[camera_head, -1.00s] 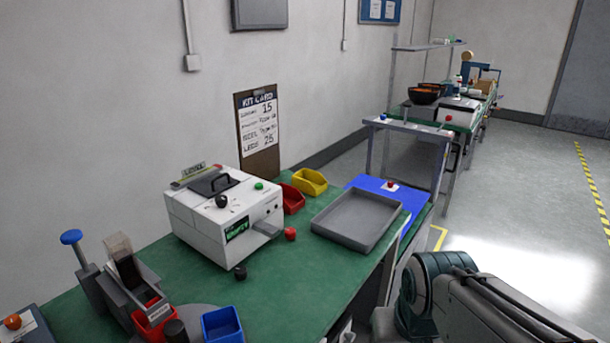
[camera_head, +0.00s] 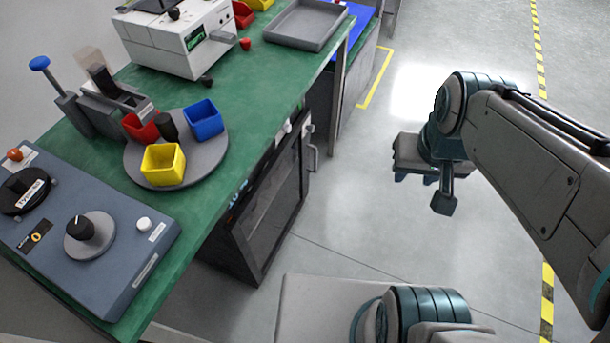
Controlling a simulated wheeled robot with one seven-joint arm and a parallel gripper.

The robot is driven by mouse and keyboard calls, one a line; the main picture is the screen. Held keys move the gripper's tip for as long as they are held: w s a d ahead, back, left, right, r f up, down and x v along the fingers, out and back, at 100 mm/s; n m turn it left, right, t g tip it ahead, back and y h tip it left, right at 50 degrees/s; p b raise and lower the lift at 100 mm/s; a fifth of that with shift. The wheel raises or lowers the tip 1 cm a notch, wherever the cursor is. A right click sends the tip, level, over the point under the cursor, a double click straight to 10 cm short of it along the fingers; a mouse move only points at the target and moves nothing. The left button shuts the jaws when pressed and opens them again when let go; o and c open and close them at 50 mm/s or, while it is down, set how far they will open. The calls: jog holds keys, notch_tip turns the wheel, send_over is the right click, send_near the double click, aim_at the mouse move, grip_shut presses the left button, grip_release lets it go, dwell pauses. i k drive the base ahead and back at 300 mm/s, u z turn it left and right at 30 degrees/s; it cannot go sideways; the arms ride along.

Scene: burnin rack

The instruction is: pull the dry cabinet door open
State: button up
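The dry cabinet (camera_head: 236,245) is a dark box under the green workbench. Its door, with a dark pane (camera_head: 272,212), faces the aisle and looks shut. A pale upright handle (camera_head: 313,150) stands at the door's far edge. My gripper (camera_head: 422,178) hangs over the floor to the right of the handle, clearly apart from it. It is seen from above and partly covered by my wrist, so its finger opening is unclear. Nothing is seen held in it.
The green workbench (camera_head: 235,85) carries a white tester (camera_head: 180,42), a grey tray (camera_head: 306,24), a round turntable with coloured bins (camera_head: 215,160) and a blue-grey control box (camera_head: 95,235). Open grey floor (camera_head: 350,225) lies between cabinet and arm. Yellow tape (camera_head: 376,80) marks the floor.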

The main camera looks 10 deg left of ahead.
aim_at(234, 227)
jog(key=z, duration=0.25)
jog(key=k, duration=0.55)
jog(key=u, duration=0.75)
jog(key=i, duration=0.85)
jog(key=u, duration=0.4)
jog(key=k, duration=0.55)
jog(key=z, duration=0.7)
jog(key=i, duration=1.1)
jog(key=u, duration=0.35)
